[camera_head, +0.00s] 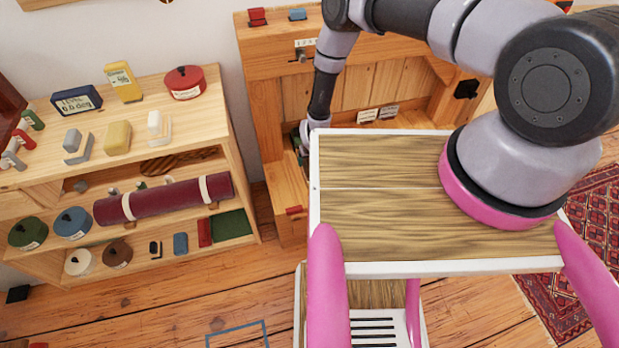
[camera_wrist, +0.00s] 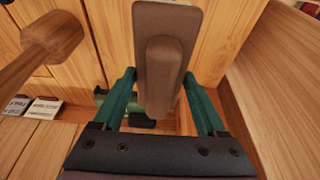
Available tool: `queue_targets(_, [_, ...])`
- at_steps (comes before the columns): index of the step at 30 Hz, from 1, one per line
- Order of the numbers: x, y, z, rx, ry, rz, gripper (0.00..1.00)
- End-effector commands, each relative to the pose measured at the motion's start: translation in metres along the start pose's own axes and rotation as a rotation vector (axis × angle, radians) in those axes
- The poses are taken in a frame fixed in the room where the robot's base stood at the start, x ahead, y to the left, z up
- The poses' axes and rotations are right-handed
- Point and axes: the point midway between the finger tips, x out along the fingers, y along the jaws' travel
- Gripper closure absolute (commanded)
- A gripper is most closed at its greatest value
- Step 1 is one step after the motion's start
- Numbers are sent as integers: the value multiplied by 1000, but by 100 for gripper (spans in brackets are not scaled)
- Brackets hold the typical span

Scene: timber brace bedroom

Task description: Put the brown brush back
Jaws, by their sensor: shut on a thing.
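The brown brush (camera_wrist: 165,60) fills the upper middle of the wrist view, with a long raised rib along its face. My gripper (camera_wrist: 161,75) has its teal fingers on both sides of the brush and is shut on it. The brush is over the wooden cabinet (camera_head: 265,105), close to pale wood panels. In the head view, my gripper (camera_head: 303,145) is mostly hidden behind my wrist and the cabinet's left part. The brush cannot be made out there. A green thing and a dark thing show below the brush in the wrist view, partly hidden.
A side panel (camera_wrist: 275,75) rises at the right. A filled shelf unit (camera_head: 225,130) stands left of the cabinet.

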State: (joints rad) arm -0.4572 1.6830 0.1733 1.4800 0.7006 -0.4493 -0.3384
Motion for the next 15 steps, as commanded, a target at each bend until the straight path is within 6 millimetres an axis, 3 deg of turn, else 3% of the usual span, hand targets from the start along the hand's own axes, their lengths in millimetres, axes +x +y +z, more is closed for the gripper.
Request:
queue_targets(3, [24,0,9,4,-3,0,86])
queue_targets(15, [72,0,24,0,-2,0,86])
